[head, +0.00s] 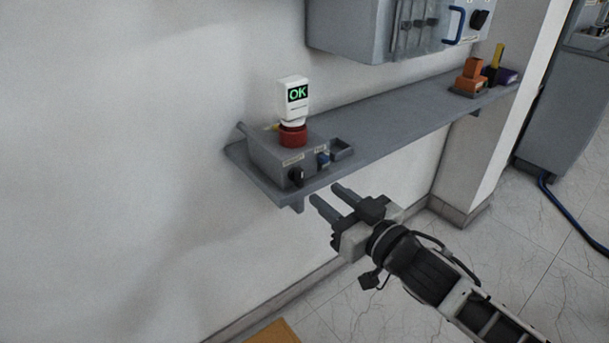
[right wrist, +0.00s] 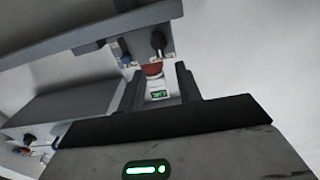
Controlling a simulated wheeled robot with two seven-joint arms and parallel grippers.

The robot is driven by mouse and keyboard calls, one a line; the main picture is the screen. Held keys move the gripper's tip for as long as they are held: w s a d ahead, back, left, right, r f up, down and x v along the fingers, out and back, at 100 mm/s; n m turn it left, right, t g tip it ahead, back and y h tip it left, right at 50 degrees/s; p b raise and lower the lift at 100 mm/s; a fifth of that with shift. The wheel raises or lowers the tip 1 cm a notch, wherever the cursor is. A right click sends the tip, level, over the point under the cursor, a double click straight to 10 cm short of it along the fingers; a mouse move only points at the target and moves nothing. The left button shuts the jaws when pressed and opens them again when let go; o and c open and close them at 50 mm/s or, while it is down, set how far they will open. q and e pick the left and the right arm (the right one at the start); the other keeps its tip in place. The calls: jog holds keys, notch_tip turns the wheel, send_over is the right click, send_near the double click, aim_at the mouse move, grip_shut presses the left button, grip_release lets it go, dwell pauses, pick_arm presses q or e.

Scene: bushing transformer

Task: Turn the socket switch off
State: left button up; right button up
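A grey socket box (head: 277,157) sits at the left end of a wall shelf. A black rotary switch (head: 296,176) and a blue knob (head: 323,158) are on its front. A red socket (head: 293,135) on top holds a white plug device (head: 293,112) with a green "OK" display. My right gripper (head: 325,194) is open and empty, in front of and slightly below the box, apart from the switch. In the right wrist view the black switch (right wrist: 157,41) shows beyond the spread fingers (right wrist: 157,83), near the blue knob (right wrist: 122,47). My left gripper is not in view.
The grey shelf (head: 400,112) runs along the wall, its front edge close to my right fingers. Orange and yellow items (head: 472,77) stand at its far end. A grey wall cabinet (head: 350,28) hangs above. A blue hose (head: 565,208) lies on the floor at right.

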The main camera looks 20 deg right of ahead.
aim_at(302, 176)
jog(key=x, duration=0.8)
jog(key=shift+f, duration=0.1)
jog(key=c, duration=0.7)
